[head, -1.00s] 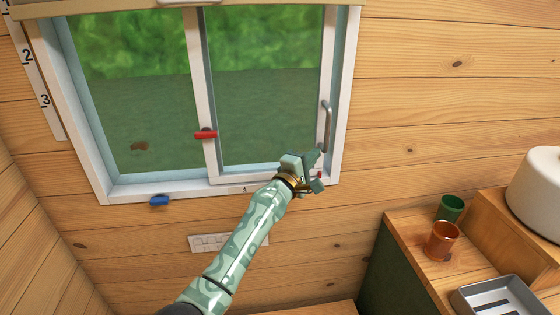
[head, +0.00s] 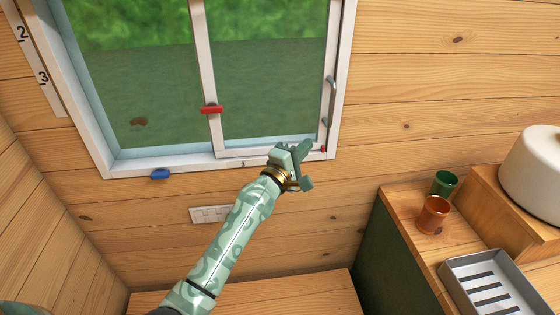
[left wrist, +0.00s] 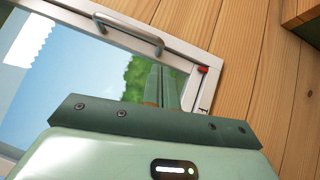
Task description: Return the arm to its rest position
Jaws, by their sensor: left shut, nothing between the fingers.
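My left arm (head: 235,230) reaches up from the bottom of the head view, patterned in pale and darker green. My left gripper (head: 306,165) is shut and empty, in front of the lower right corner of the sliding window (head: 265,80). In the left wrist view the two fingers of the gripper (left wrist: 163,85) lie together with nothing between them. The window's grey bar handle (head: 332,100) is above and to the right of the gripper, apart from it in the head view; the handle also shows in the left wrist view (left wrist: 128,34). My right gripper is not in view.
A red latch (head: 212,109) is on the middle window bar and a blue one (head: 160,174) on the lower frame. At right, a wooden counter (head: 400,205) bears a green cup (head: 444,183), an orange cup (head: 434,214), a grey tray (head: 450,275) and a white rounded container (head: 545,175).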

